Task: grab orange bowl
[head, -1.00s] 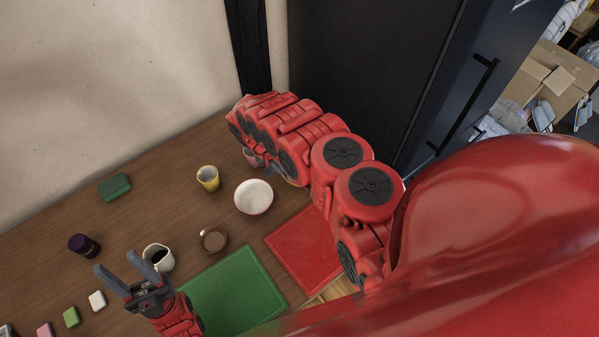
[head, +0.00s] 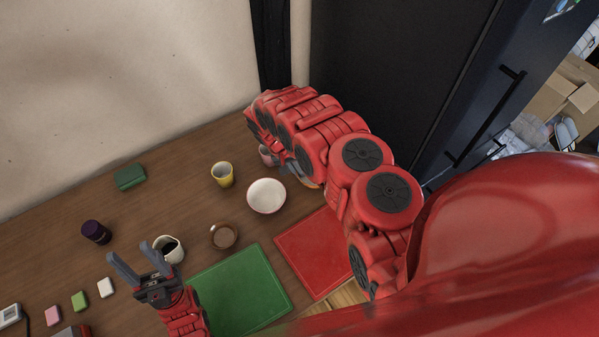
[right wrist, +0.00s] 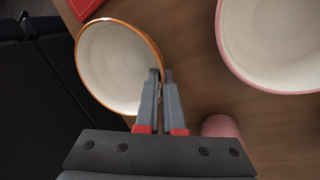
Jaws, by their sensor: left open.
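The orange bowl (right wrist: 112,62), white inside with an orange rim, is at the upper left in the right wrist view. My right gripper (right wrist: 161,75) is shut on its near right rim, with one finger inside the bowl and one outside. In the head view my right arm hides the bowl and most of the right gripper. My left gripper (head: 140,262) is open and empty beside a white cup with dark contents (head: 168,249).
A white bowl with a pink rim (head: 266,196) is close to the right gripper. A pink cup (right wrist: 221,127), yellow cup (head: 222,174) and brown cup (head: 223,236) stand nearby. Green (head: 240,292) and red boards (head: 314,252) lie in front. A dark fridge (head: 390,80) stands behind.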

